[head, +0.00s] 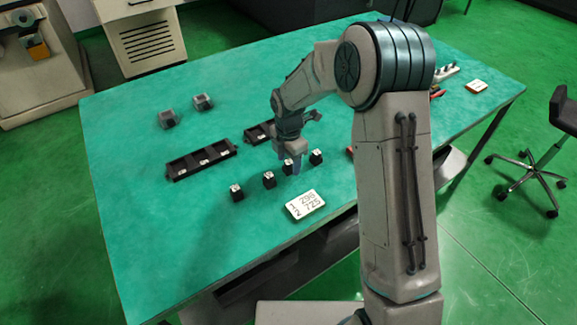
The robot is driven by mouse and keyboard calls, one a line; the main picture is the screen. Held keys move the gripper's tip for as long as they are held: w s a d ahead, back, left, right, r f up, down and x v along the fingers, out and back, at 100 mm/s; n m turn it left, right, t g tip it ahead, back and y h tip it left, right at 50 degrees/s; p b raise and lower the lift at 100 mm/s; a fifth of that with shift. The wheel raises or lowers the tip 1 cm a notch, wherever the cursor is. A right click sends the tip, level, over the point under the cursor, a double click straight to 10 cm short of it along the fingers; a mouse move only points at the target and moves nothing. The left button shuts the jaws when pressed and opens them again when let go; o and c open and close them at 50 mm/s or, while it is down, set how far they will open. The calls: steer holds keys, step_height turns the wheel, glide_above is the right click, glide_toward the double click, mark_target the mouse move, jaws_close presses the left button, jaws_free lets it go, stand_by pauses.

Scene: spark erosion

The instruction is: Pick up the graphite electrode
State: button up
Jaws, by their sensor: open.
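Several small dark blocks with pale marked tops, which look like the electrodes, stand in a slanting row on the green table. One electrode (237,192) is at the row's left end, another (268,180) is right of it, and one (316,157) is at the right end. My gripper (296,165) is open and points down at the row. One more block (288,167) shows right beside its fingers, partly hidden by them. I cannot tell whether the fingers touch it or stand around it. Which block is graphite is too small to tell.
A white number card (306,204) lies in front of the row. A black slotted tray (201,162) and a second one (259,134), partly behind my arm, lie behind it. Two grey blocks (168,119) (203,102) stand farther back. The table's left front (150,240) is clear.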

steer(key=c, duration=1.1)
